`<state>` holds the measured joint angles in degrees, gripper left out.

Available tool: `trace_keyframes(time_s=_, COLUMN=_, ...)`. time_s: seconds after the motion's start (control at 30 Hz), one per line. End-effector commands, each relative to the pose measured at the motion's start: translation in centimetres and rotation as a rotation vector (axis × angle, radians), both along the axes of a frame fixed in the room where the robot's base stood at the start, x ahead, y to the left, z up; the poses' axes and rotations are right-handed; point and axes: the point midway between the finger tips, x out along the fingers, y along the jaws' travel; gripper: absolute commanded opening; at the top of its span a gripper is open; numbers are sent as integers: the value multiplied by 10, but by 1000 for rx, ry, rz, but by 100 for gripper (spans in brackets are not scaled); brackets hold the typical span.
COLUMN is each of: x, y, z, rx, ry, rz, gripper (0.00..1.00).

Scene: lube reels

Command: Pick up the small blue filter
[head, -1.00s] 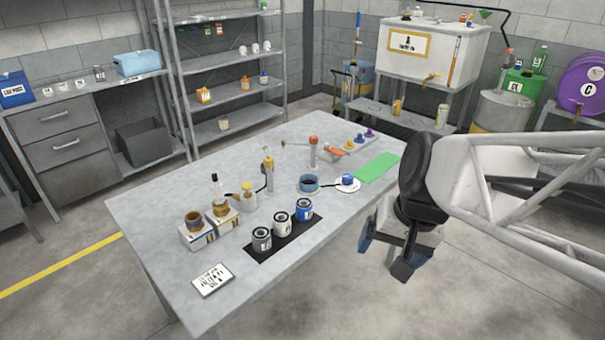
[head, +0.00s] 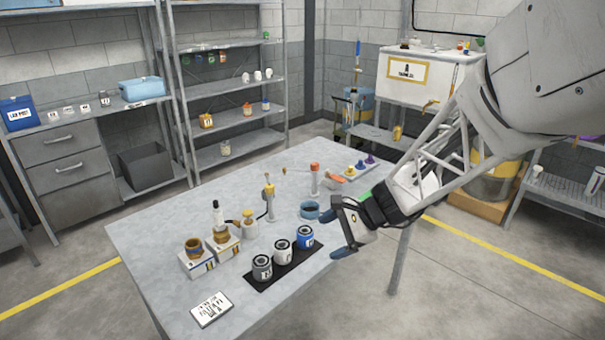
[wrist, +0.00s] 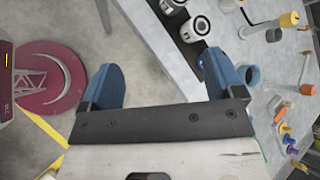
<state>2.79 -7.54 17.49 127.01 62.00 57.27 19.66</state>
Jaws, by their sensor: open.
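The small blue filter (head: 305,237) is a short blue can with a pale label, upright at the right end of a black mat (head: 262,283). A white filter (head: 282,251) and a dark grey filter (head: 262,267) stand beside it in a row. My gripper (head: 339,229) is open and empty, just right of the blue filter and apart from it in the head view. In the wrist view my two blue fingers (wrist: 160,64) are spread wide over the floor and table edge. There the white filter (wrist: 194,29) shows, and the blue one seems mostly hidden by the right finger.
A blue ring-shaped cup (head: 310,210) stands behind my gripper. An orange-topped post (head: 314,178) and a yellow-topped dispenser (head: 269,200) stand farther back. Boxes with brown jars (head: 197,260) are to the left. The table's front left is clear around a label card (head: 211,309).

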Motion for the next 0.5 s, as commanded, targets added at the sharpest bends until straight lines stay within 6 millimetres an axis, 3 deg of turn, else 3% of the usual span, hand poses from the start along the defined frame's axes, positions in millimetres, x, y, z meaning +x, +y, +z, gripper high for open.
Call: trace_keyframes(time_s=0.5, x=113, y=3, z=-82, rx=323, ry=267, rz=-420, gripper=87)
